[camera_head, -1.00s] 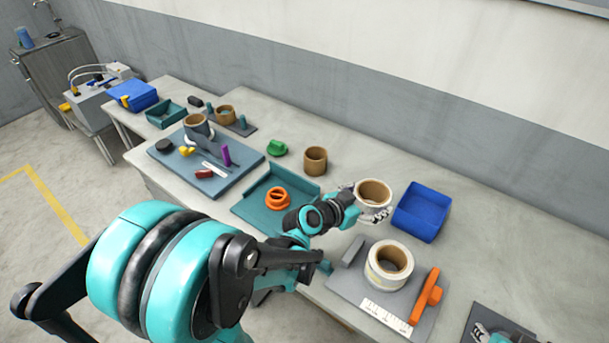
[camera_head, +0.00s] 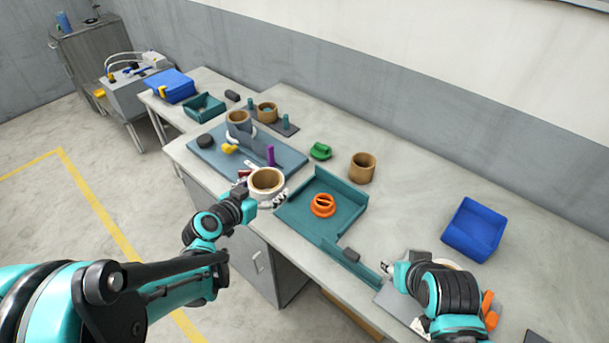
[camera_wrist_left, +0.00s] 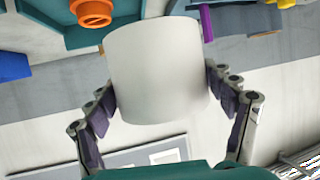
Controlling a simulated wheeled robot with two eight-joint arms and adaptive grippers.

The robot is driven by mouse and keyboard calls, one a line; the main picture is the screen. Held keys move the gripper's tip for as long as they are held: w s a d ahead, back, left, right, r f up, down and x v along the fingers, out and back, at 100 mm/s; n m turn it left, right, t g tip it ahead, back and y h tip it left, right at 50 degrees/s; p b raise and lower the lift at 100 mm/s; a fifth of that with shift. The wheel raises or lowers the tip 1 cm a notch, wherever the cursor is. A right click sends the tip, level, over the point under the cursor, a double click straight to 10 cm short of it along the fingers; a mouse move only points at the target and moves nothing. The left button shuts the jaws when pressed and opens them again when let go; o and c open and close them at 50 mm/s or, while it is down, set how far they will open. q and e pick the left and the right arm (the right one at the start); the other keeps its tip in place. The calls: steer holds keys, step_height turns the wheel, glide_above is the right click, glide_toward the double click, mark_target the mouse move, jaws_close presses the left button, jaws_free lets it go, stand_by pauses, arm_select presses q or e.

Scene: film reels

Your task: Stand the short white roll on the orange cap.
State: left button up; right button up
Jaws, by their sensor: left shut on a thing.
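My left gripper (camera_head: 268,196) is shut on the short white roll (camera_head: 252,188), which has a brown core, and holds it upright at the left side of the teal tray. In the left wrist view the white roll (camera_wrist_left: 158,70) fills the space between the fingers of the left gripper (camera_wrist_left: 160,88). The orange cap (camera_head: 323,205) lies in the teal tray (camera_head: 345,190), to the right of the held roll and apart from it. It also shows in the left wrist view (camera_wrist_left: 95,10). My right gripper (camera_head: 392,268) is at lower right; its fingers are partly hidden.
A blue bin (camera_head: 474,228) stands at the right. A brown ring (camera_head: 362,168) and a green piece (camera_head: 320,151) stand behind the tray. A blue-grey board (camera_head: 205,155) with several small things lies at the left. Another white roll is mostly hidden behind my right arm.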

arm_select(q)
steer(key=w+d+f+m+g+h, duration=0.1)
steer(key=w+d+f+m+h, duration=0.1)
steer(key=w+d, duration=0.4)
steer(key=m+g+h+b, duration=0.2)
steer(key=m+h, duration=0.1)
glide_above(322, 201)
step_height(322, 201, down, 2)
steer(key=shift+w+f, duration=0.1)
steer(key=shift+d+f+b, duration=0.1)
steer(key=shift+f+b, duration=0.3)
steer(key=shift+f, duration=0.25)
steer(key=shift+f+b, duration=1.5)
steer(key=shift+f, duration=0.7)
arm_select(e)
step_height(322, 201, down, 6)
steer(key=shift+f, duration=0.3)
arm_select(q)
steer(key=shift+f+b, duration=0.6)
steer(key=shift+b, duration=0.2)
arm_select(e)
steer(key=shift+f, duration=0.6)
arm_select(q)
steer(key=o, duration=1.1)
steer(key=shift+c, duration=0.2)
arm_select(e)
steer(key=shift+r, duration=0.1)
